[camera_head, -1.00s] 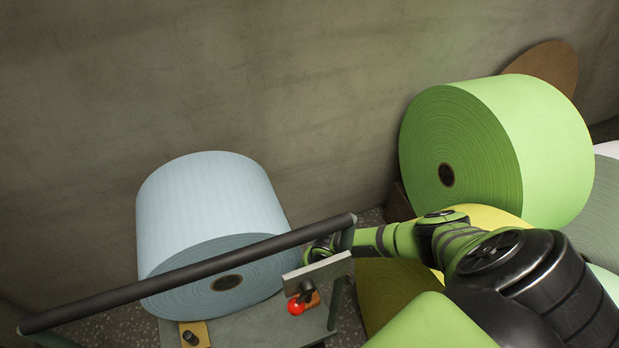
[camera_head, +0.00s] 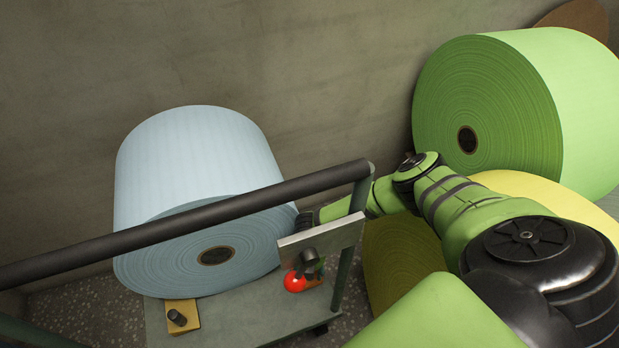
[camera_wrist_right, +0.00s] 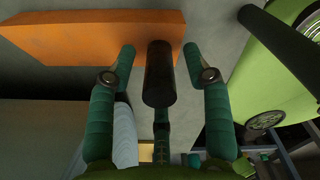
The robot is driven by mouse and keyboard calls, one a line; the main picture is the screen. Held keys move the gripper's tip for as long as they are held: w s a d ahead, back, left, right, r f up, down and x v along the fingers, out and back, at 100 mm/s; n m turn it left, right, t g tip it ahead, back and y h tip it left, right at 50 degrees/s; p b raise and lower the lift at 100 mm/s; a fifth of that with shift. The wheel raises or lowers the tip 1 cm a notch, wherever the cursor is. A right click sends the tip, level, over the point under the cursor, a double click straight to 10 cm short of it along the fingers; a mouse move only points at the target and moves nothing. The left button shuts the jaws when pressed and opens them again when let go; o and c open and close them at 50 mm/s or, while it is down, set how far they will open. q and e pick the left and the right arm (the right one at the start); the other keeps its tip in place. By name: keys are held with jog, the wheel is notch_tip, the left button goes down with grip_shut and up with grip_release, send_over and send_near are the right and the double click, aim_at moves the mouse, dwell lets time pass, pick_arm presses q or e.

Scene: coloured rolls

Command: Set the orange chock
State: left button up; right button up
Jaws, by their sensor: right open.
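The orange chock (camera_wrist_right: 85,38) fills the top left of the right wrist view, with a black cylindrical handle (camera_wrist_right: 158,75) sticking out of it. My right gripper (camera_wrist_right: 160,56) is open, with one green finger on each side of the handle; I cannot tell whether either touches it. In the head view only a small bit of the orange chock (camera_head: 314,282) shows, beside a red ball and below a grey plate. My right arm reaches in from the right there, its hand mostly hidden behind the plate. My left gripper is not in view.
A pale blue roll (camera_head: 190,165) rests on a grey cart (camera_head: 235,318) with a dark push bar (camera_head: 190,222). A yellow block with a black knob (camera_head: 181,314) sits at its front left. The grey plate (camera_head: 320,240) stands near the red ball (camera_head: 294,281).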

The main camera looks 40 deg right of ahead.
jog(key=shift+f, duration=0.6)
jog(key=shift+c, duration=0.4)
grip_shut()
jog(key=a, duration=0.3)
jog(key=w+a, duration=0.1)
jog(key=a, duration=0.2)
jog(key=shift+w+a+b, duration=0.2)
jog(key=shift+a+b, duration=0.1)
jog(key=shift+b, duration=0.1)
jog(key=shift+o, duration=0.4)
grip_release()
notch_tip(320, 180, up, 12)
